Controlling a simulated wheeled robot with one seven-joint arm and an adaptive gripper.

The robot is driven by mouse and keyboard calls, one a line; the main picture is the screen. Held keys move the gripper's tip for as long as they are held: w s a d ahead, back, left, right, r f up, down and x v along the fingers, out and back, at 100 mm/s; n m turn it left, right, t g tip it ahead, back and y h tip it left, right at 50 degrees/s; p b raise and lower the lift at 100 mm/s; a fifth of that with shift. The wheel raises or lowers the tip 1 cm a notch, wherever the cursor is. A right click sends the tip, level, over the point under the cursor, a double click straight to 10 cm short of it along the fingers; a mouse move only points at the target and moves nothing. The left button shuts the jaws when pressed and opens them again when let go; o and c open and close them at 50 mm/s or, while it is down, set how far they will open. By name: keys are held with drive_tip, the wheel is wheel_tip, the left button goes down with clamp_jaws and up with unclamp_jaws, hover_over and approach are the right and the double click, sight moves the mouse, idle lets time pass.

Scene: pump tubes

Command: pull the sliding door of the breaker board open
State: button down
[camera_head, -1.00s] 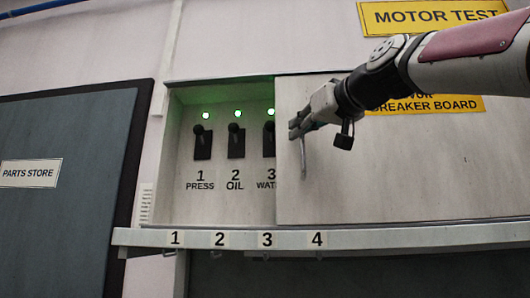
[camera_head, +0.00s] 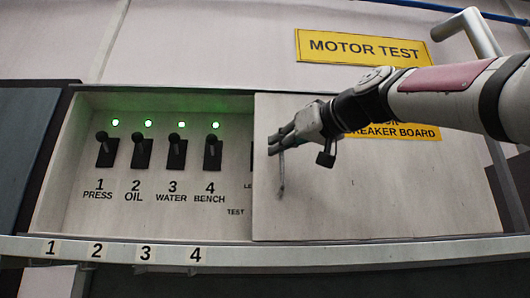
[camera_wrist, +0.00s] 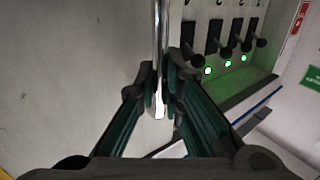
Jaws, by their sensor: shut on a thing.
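The breaker board's pale sliding door (camera_head: 390,205) covers the right part of the board in the head view. Its left edge stands just right of switch 4, so the left part is open. A thin upright metal bar handle (camera_head: 282,172) is on the door near that edge. My gripper (camera_head: 273,145) is shut on the handle, coming from the right. In the wrist view the handle (camera_wrist: 162,45) runs between the two fingers of my gripper (camera_wrist: 162,88), with the door face (camera_wrist: 70,70) at left.
The open recess shows several black switches, such as switch 4 (camera_head: 212,150), with green lights above. A numbered ledge (camera_head: 330,252) runs below the door. A yellow MOTOR TEST sign (camera_head: 362,48) is above. A grey pipe (camera_head: 480,32) is at upper right.

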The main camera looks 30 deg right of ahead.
drive_tip(key=c, duration=1.7)
unclamp_jaws()
drive_tip(key=s+d, duration=0.2)
drive_tip(key=s, duration=0.9)
drive_tip(key=shift+s+d, duration=0.15)
drive_tip(key=shift+s, duration=0.25)
